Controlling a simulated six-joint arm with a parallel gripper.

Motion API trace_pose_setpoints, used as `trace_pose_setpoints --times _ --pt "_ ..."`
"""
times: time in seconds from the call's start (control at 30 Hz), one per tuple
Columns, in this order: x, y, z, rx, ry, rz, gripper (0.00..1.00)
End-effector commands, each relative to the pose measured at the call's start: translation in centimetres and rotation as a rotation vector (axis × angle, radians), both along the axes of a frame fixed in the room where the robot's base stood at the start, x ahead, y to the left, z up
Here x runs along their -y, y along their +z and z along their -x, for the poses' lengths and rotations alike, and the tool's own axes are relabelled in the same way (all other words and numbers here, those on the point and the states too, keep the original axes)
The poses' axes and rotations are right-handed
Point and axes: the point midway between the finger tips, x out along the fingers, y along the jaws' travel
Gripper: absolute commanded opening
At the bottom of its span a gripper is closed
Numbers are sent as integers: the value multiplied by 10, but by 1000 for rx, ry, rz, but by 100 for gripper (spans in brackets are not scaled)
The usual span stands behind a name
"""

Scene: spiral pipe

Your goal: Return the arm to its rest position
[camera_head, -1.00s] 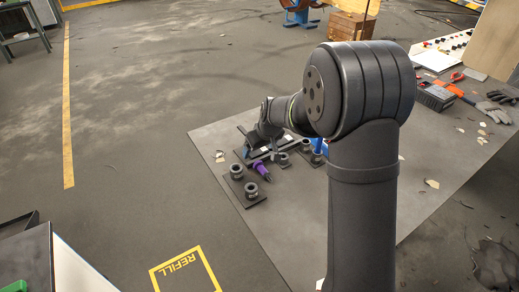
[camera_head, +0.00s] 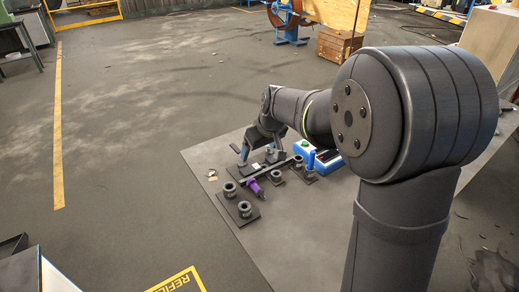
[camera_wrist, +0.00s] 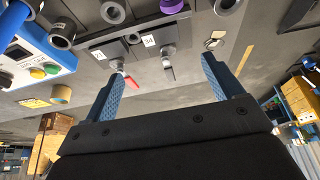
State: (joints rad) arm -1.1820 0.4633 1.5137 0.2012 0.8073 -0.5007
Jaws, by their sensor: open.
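My gripper (camera_head: 257,152) is above the far edge of the grey table in the head view, at the end of my raised arm. The wrist view also shows my gripper (camera_wrist: 160,88), with its two blue textured fingers spread wide. Nothing is between the fingers. Past the fingers, a dark plate with two white number labels (camera_wrist: 150,40) and small valve-like fittings (camera_wrist: 168,52) shows in the wrist view. The wrist view appears tilted, nearly upside down.
Dark round pipe fittings (camera_head: 245,209) stand on base plates near a purple piece (camera_head: 254,187). A blue-and-white button box (camera_head: 304,150) stands behind. A wooden crate (camera_head: 338,44) is farther off. Open floor (camera_head: 130,140) lies left of the table.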

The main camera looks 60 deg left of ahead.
Motion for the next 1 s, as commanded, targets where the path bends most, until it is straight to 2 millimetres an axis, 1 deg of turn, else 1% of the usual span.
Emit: trace_pose_setpoints --times 0.13,0.27,0.7,0.9,0.93,0.97,1.0 --pt "-1 -3 0 -1 0 1 85" --pt "-5 -14 0 -1 0 2 85" --pt "-35 -86 0 -1 2 4 85" --pt "-47 -114 0 -1 0 2 85" --pt "-46 -118 0 -1 -1 3 85" --pt "-47 -108 0 1 0 -3 85" --pt "-47 -102 0 1 1 -4 85"
